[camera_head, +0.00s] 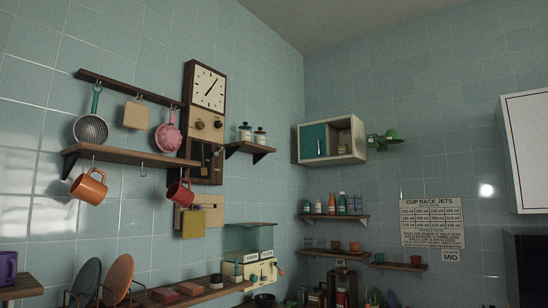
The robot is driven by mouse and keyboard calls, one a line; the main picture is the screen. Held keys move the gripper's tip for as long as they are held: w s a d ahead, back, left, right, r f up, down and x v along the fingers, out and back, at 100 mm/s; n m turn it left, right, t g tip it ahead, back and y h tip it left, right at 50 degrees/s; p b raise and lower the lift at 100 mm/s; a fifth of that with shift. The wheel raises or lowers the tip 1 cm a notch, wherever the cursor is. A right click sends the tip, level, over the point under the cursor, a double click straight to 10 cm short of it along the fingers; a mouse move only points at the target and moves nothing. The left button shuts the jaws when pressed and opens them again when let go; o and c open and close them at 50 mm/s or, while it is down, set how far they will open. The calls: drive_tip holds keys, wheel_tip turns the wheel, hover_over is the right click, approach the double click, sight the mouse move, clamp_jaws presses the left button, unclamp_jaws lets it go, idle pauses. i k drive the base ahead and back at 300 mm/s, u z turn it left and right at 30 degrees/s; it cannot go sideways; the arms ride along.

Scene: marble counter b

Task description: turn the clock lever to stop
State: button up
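The clock (208,88) hangs on the left tiled wall, with a square white dial in a tall dark wooden case. Two small round knobs sit on the case below the dial, a pale left knob (199,124) and a dark right knob (218,124). My gripper is not in view.
A wooden shelf (130,156) with hanging mugs and a rail with a strainer (91,128) and pink pan (168,137) flank the clock's left. A small shelf with two jars (252,135) is at its right. A long lower shelf (190,297) runs below.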

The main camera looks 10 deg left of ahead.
sight(216, 153)
drive_tip(key=z, duration=0.1)
drive_tip(key=i, duration=0.85)
drive_tip(key=u, duration=0.65)
drive_tip(key=i, duration=0.6)
drive_tip(key=u, duration=0.5)
